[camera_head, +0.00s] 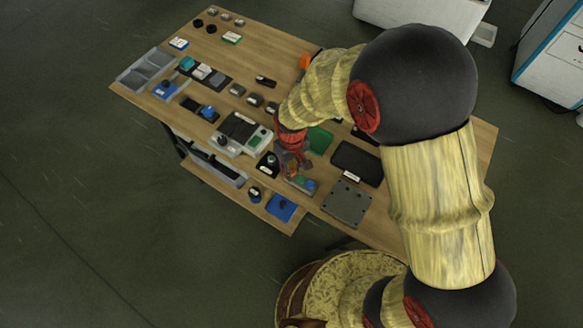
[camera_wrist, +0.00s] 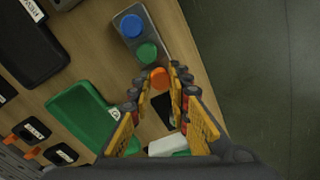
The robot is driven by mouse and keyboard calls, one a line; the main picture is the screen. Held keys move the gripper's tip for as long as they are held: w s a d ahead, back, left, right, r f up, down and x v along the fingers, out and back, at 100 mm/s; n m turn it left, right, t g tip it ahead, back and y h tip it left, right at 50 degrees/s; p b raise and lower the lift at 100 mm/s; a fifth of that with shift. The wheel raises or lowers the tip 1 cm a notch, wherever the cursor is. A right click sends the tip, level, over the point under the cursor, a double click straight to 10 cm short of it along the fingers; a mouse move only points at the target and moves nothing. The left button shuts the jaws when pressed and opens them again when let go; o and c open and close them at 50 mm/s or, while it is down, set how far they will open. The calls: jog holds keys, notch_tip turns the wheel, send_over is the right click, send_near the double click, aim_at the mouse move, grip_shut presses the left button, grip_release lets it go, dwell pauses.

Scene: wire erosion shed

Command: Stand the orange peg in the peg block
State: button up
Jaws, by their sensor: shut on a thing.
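The orange peg (camera_wrist: 159,77) is held between the fingertips of my gripper (camera_wrist: 160,84), its round end showing in the wrist view. The grey peg block (camera_wrist: 127,41) lies just beyond the fingertips, with a blue peg (camera_wrist: 132,26) and a green peg (camera_wrist: 146,53) standing in it. The orange peg is at the block's near end, in line with the other two. I cannot tell whether its lower end is above the block or in it, as the fingers hide it. In the head view my gripper (camera_head: 292,162) is low over the block, beside the green and blue pegs.
A green tray (camera_wrist: 88,119) lies left of my gripper in the wrist view, with a black labelled tray (camera_wrist: 30,45) beyond. In the head view a grey plate with holes (camera_head: 347,203) and a blue tray (camera_head: 281,207) are near the block. The table edge is close by.

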jog(key=shift+f, duration=0.5)
jog(key=o, duration=1)
jog(key=shift+r, duration=0.15)
jog(key=shift+r+p, duration=2.5)
jog(key=shift+r, duration=0.9)
